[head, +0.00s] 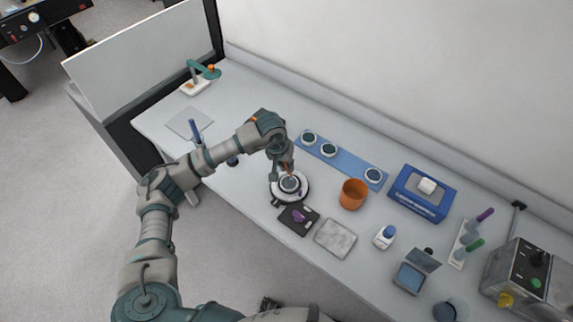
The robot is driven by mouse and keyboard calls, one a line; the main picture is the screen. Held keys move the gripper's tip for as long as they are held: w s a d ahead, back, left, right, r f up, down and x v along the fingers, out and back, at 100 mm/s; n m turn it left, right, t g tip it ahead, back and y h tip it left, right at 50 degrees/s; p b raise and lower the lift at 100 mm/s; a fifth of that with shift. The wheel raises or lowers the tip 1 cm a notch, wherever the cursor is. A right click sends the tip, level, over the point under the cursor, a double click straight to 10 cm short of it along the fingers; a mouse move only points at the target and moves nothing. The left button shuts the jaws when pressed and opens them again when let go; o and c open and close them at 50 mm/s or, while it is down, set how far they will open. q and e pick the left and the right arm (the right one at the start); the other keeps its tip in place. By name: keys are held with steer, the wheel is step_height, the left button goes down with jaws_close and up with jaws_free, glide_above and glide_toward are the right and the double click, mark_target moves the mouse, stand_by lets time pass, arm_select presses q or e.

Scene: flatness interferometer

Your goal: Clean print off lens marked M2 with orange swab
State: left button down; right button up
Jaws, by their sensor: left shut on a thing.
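My left gripper (282,171) points down over a round white stand with a dark rim (304,190). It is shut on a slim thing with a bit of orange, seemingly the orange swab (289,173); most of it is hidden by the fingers. Right below is a lens in a pale ring (290,184) on the stand. Whether the swab touches the glass cannot be told. The M2 mark and any print are too small to see. Three more ringed lenses, left (308,138), middle (328,150) and right (373,175), sit on a blue strip (350,164). My right gripper is not in view.
An orange cup (353,201) stands right of the stand. A black pad with a purple item (290,221) and a grey slab (335,238) lie in front.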

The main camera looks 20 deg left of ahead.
arm_select(q)
steer(key=shift+s, duration=0.1)
steer(key=shift+s+a, duration=0.25)
steer(key=shift+s+f+b, duration=0.1)
steer(key=shift+b, duration=0.25)
steer(key=shift+s+a+b, duration=0.35)
steer(key=shift+s+b, duration=0.05)
steer(key=shift+s, duration=0.1)
steer(key=shift+s+a, duration=0.2)
steer(key=shift+s, duration=0.05)
steer(key=shift+r, duration=0.2)
steer(key=shift+r, duration=0.4)
